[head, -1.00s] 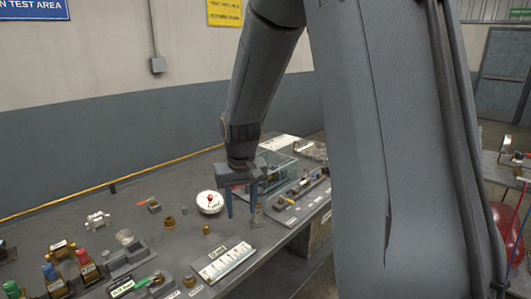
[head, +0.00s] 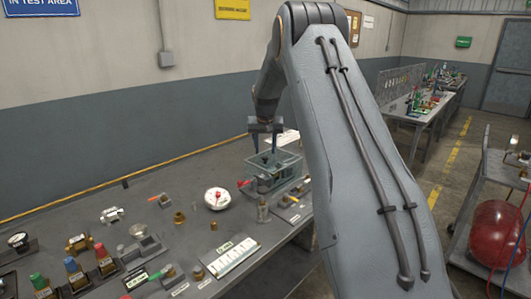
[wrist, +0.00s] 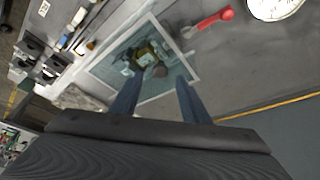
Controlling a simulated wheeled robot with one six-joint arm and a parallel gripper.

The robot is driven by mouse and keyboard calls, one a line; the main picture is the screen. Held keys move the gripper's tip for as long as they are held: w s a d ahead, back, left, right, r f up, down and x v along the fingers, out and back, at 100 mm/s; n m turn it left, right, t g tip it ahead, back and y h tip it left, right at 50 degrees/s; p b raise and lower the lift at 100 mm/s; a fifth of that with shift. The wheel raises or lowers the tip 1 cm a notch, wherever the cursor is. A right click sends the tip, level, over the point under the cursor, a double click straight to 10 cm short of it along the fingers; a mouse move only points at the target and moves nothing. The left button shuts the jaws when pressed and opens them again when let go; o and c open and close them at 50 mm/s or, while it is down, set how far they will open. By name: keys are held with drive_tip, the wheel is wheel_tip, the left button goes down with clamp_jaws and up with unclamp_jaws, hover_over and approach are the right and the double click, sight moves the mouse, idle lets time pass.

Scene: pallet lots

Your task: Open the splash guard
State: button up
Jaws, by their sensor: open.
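A clear, pale-framed box (head: 291,171), which looks like the splash guard, stands at the bench's far right part. In the wrist view its see-through framed panel (wrist: 105,72) lies over a brass-coloured fitting (wrist: 150,57). My gripper (head: 264,148) is above the box, pointing down, with its two blue fingers apart and nothing between them. In the wrist view the fingers (wrist: 157,86) reach over the panel's near edge. I cannot tell whether they touch it.
A red-handled part (wrist: 210,20) lies beside the panel. A white round gauge (head: 217,199), a labelled white tray (head: 233,257) and several small fittings stand on the grey bench. The wall runs behind the bench. A trolley (head: 500,170) is at the right.

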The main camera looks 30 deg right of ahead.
sight(265, 157)
drive_tip(key=shift+p+x, duration=0.55)
drive_tip(key=shift+x, duration=1.35)
clamp_jaws()
